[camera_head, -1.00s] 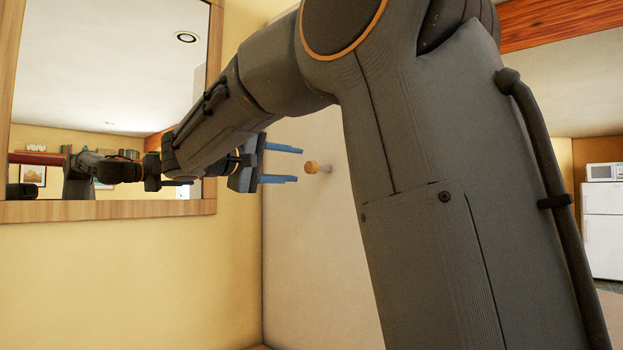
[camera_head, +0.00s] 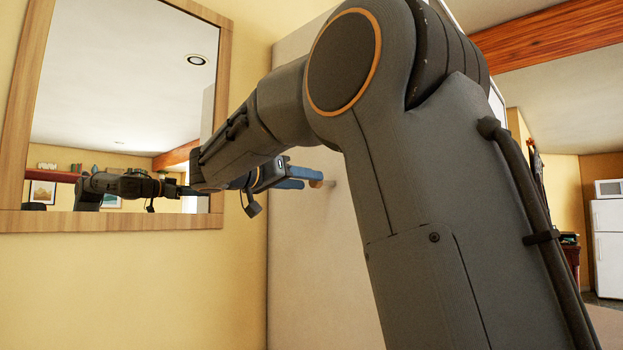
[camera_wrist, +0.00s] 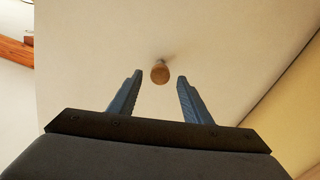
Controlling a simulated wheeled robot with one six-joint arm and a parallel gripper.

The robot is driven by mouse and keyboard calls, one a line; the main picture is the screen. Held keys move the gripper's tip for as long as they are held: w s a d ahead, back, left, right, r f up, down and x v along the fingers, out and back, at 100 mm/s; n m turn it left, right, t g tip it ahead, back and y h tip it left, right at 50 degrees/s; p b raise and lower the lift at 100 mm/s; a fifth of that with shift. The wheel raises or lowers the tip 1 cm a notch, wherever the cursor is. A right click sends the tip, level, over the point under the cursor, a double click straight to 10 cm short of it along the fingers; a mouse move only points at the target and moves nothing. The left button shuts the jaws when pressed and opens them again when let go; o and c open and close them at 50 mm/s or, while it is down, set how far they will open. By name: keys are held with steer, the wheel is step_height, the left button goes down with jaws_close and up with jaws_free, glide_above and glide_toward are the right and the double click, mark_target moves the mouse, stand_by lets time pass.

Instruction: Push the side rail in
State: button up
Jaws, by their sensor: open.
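A round wooden knob (camera_wrist: 160,73) on a short stem stands out from a pale flat panel (camera_wrist: 95,60). I cannot tell from these frames whether this is the side rail. My gripper (camera_wrist: 160,92) is open, with its two blue fingers apart and the knob just beyond and between their tips in the wrist view. In the head view my gripper (camera_head: 306,178) points right at the knob (camera_head: 318,180), which is partly hidden by the fingers. I cannot tell whether they touch.
A wood-framed mirror (camera_head: 40,110) hangs on the yellow wall (camera_head: 130,285) at the left and reflects my arm. A white fridge (camera_head: 609,240) with a microwave (camera_head: 608,188) on it stands far right. My arm hides much of the middle.

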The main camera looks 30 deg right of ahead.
mark_target(323, 182)
steer(key=shift+x, duration=1.25)
jaws_close()
steer(key=shift+b+x, duration=1.35)
steer(key=shift+x, duration=0.9)
steer(key=shift+c, duration=1.6)
jaws_free()
steer(key=o, duration=0.3)
steer(key=shift+d, duration=0.25)
steer(key=shift+a, duration=0.1)
steer(key=shift+a, duration=0.15)
